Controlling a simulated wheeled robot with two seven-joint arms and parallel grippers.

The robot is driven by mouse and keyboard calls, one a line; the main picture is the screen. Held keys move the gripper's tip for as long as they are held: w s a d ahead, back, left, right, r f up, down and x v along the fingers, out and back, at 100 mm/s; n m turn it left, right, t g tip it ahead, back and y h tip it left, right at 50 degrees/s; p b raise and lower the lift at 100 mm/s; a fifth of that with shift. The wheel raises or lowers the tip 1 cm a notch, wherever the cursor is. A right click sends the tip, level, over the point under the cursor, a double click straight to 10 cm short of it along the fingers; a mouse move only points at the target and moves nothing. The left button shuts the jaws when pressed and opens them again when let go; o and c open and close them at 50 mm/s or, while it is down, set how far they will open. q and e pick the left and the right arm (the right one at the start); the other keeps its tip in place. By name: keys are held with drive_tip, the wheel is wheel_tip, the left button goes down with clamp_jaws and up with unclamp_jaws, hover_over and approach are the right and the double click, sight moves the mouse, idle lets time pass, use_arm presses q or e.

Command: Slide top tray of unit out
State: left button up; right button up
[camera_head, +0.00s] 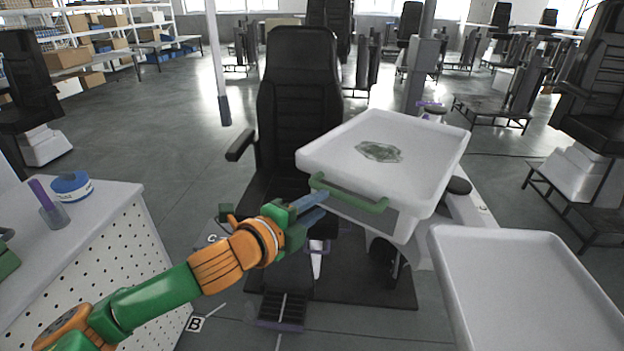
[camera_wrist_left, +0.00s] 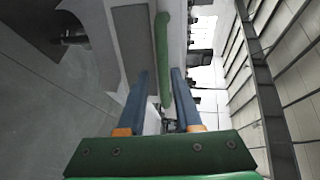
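The unit (camera_head: 408,226) stands in front of the black chair, with a white, shallow top tray (camera_head: 330,148). A green bar handle (camera_head: 350,194) runs along the tray's near side; it also shows in the left wrist view (camera_wrist_left: 163,45). My left gripper (camera_head: 322,204) is at the left part of the handle, its blue fingers pointing toward it. In the left wrist view the fingers (camera_wrist_left: 160,72) are apart, with the handle showing in the gap between them. Whether they touch it cannot be told. My right gripper is not in view.
A greenish, flat item (camera_head: 380,151) lies in the top tray. Another white tray (camera_head: 530,290) is at the lower right. A perforated white counter (camera_head: 100,235) with a blue tape roll (camera_head: 72,186) stands at the left. A black chair (camera_head: 300,100) is behind my gripper.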

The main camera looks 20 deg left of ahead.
sight(340, 198)
use_arm(q)
drive_tip(key=w+d+p, duration=0.1)
drive_tip(key=w+d, duration=0.2)
drive_tip(key=shift+w, duration=0.1)
drive_tip(key=x, duration=0.3)
drive_tip(key=shift+a+f, duration=0.15)
drive_tip(key=shift+a, duration=0.15)
drive_tip(key=shift+c, duration=0.6)
clamp_jaws()
idle(0.4)
